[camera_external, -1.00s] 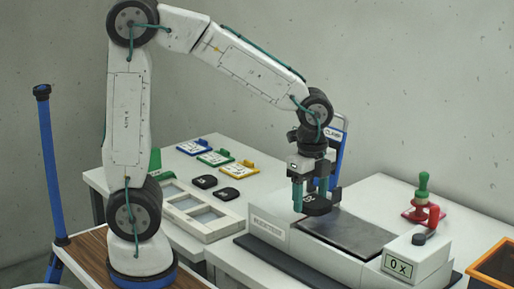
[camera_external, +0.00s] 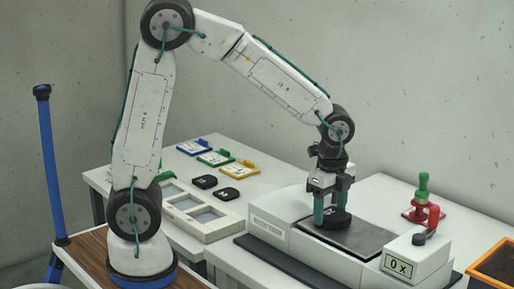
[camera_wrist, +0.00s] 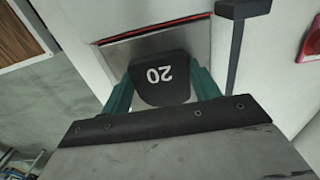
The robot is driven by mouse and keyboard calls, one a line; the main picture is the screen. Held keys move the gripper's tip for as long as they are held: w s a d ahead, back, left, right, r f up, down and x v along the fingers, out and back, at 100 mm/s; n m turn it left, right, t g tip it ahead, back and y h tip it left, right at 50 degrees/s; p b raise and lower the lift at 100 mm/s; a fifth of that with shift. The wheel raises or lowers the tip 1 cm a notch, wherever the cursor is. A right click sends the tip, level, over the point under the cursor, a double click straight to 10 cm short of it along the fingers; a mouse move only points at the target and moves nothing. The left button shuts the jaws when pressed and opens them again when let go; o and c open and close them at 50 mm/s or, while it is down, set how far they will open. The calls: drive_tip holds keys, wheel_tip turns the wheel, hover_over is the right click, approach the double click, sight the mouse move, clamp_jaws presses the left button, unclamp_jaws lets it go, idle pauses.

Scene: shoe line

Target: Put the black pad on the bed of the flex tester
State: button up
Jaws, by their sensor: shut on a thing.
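The black pad (camera_wrist: 160,80) is marked 20 and sits between the two green fingers of my gripper (camera_external: 333,210). In the wrist view my gripper (camera_wrist: 160,92) is shut on the pad's sides. In the external view the pad (camera_external: 338,220) is low over the dark flat bed (camera_external: 358,242) of the flex tester (camera_external: 270,232). I cannot tell whether it touches the bed. In the wrist view the bed (camera_wrist: 190,45) shows behind the pad, with a red line along its edge.
Two other black pads (camera_external: 205,182) lie on the left table near a pale compartment tray (camera_external: 195,213). Blue, green and yellow cards lie behind them. The tester's counter box (camera_external: 410,262) reads 0 x. An orange-rimmed bin (camera_external: 495,265) is at right.

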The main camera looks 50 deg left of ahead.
sight(330, 213)
drive_tip(key=o, duration=1)
wheel_tip(330, 213, up, 12)
drive_tip(key=s+a+r+n, duration=0.2)
drive_tip(key=a+n, duration=0.2)
drive_tip(key=a, duration=0.4)
drive_tip(key=s+a+f+n, duration=0.1)
drive_tip(key=s+a+n, duration=0.3)
drive_tip(key=s+a, duration=0.1)
drive_tip(key=s+a+f+n, duration=0.1)
drive_tip(key=s+a+n, duration=0.4)
drive_tip(key=s+a, duration=0.1)
drive_tip(key=s+a+f+n+t, duration=0.1)
drive_tip(key=s+a+n, duration=0.4)
drive_tip(key=a, duration=0.1)
drive_tip(key=shift+s+a+f, duration=0.2)
drive_tip(key=shift+s+a, duration=0.1)
drive_tip(key=shift+a, duration=0.05)
